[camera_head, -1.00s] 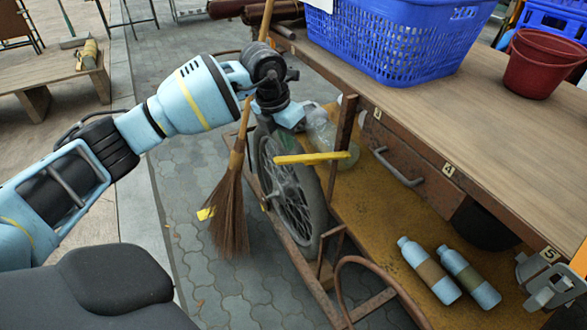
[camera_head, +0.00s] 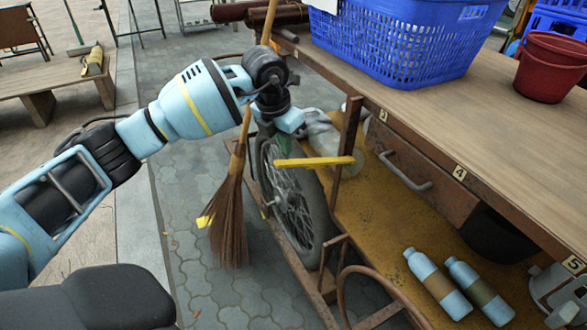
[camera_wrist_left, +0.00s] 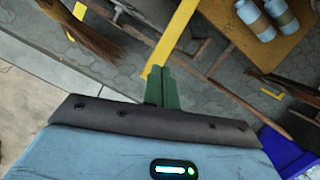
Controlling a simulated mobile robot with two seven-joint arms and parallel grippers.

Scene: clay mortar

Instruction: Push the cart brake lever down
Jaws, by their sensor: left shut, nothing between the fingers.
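The yellow brake lever (camera_head: 314,162) sticks out sideways from a rusty upright post beside the cart's spoked wheel (camera_head: 297,205). It lies close to level in the head view. My left gripper (camera_head: 284,146) points down just above the lever's left part. In the left wrist view its green fingers (camera_wrist_left: 163,88) are together and empty. The yellow lever (camera_wrist_left: 172,40) runs past their tips there. I cannot tell whether the tips touch it. My right gripper is not in view.
A broom (camera_head: 228,205) leans left of the wheel. The cart's wooden top (camera_head: 460,110) carries a blue basket (camera_head: 400,40) and a red bucket (camera_head: 550,68). Two bottles (camera_head: 437,284) lie on the lower shelf (camera_head: 385,240). Paving left of the broom is clear.

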